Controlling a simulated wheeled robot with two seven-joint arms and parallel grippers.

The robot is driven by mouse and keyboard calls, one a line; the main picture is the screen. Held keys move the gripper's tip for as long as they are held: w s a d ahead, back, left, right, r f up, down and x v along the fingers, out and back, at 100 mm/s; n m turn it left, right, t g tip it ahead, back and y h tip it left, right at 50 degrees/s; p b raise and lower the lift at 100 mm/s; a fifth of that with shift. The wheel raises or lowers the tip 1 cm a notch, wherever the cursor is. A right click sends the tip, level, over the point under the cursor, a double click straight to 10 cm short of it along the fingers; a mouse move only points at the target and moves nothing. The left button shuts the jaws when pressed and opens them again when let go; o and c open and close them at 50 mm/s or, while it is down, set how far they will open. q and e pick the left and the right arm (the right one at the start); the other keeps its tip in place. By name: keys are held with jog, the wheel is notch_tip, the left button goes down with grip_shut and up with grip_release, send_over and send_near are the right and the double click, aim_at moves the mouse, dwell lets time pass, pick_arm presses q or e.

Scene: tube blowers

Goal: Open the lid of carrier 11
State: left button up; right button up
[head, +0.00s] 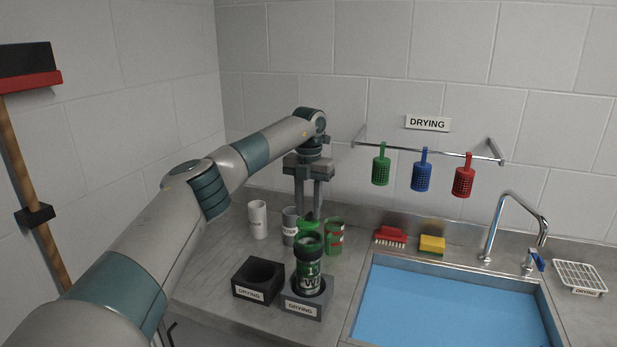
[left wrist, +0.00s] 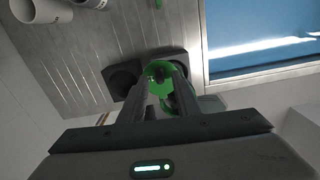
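In the left wrist view, the green lid (left wrist: 160,78) shows at and between the fingertips. The fingers stand apart with a gap between them; I see no clear grip on the lid. My right gripper is not in view.
An empty black holder (head: 257,281) stands left of the carrier. The blue sink (head: 450,310) is at right, with a red brush (head: 390,237) and yellow sponge (head: 432,244) behind.

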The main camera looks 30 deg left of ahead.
pick_arm(q)
notch_tip(320, 180, up, 8)
jog(key=b, duration=0.2)
notch_tip(320, 180, up, 7)
send_over(309, 214)
jog(key=shift+r, duration=0.95)
jog(key=shift+s, duration=0.1)
